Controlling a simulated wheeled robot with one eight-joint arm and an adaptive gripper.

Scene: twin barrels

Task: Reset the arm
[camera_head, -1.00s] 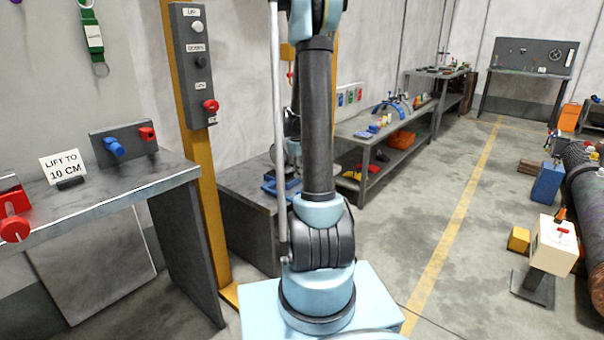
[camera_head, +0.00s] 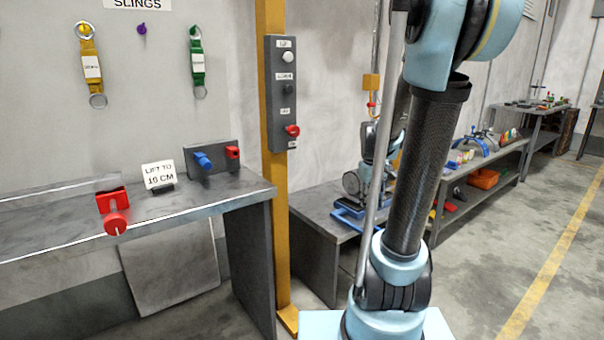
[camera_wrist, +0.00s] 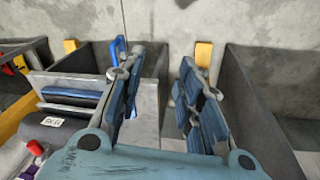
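My arm (camera_head: 425,170) rises from my light blue base at the right of the head view, with a long black link and a blue joint at the top. In the wrist view my gripper (camera_wrist: 162,62) shows its two blue and grey fingers standing well apart. Nothing is between the fingertips except the grey wall behind. In the head view the gripper cannot be clearly made out behind the arm.
A workbench (camera_head: 245,190) with a red clamp (camera_head: 116,222) and a "lift to 10 cm" sign (camera_head: 158,175) stands left. A button box (camera_head: 287,90) hangs on a yellow post (camera_head: 272,210). Grey bins (camera_wrist: 258,95) flank the gripper. Floor (camera_head: 500,240) is clear at right.

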